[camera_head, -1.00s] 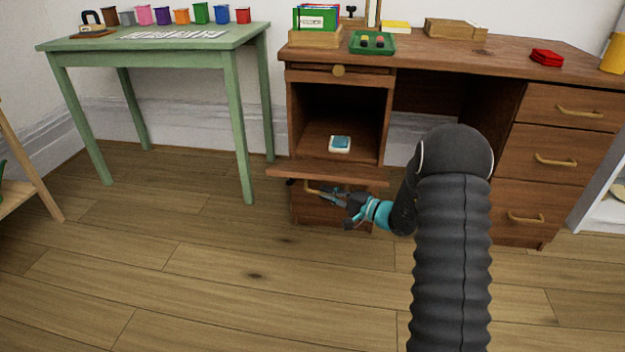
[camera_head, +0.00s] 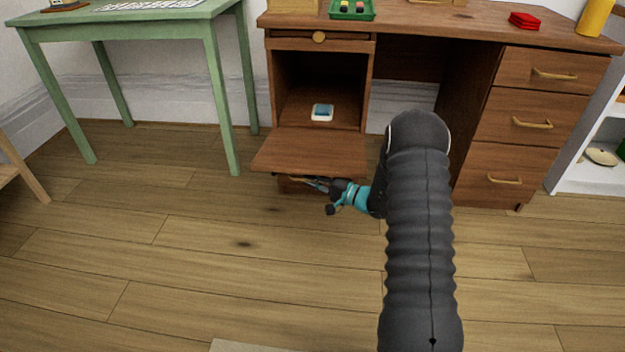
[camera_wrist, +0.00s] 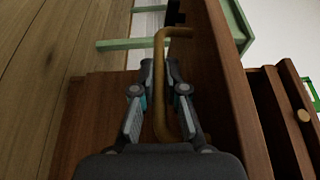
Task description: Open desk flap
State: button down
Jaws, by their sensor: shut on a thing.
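The desk (camera_head: 448,22) is brown wood, with an open compartment at its left. Its flap (camera_head: 308,152) is folded down and sticks out from the compartment's lower edge, close to level, with its inner face showing. My gripper (camera_head: 318,184) is under the flap's front part, reaching in from the right. In the wrist view, my gripper (camera_wrist: 160,75) has a finger on each side of the flap's brass handle (camera_wrist: 161,95) and is shut on it. The flap's outer face (camera_wrist: 217,90) lies to the right of the handle. In the head view the flap hides much of the handle.
A blue-and-white block (camera_head: 322,112) lies inside the compartment. Drawers with brass handles (camera_head: 533,123) stand at the right. A green table (camera_head: 120,24) stands left of the desk, with a wooden stand (camera_head: 22,168) further left. The floor in front is mostly clear.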

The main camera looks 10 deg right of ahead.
jog(key=c, duration=1.2)
grip_release()
jog(key=shift+s, duration=0.1)
jog(key=v, duration=1.2)
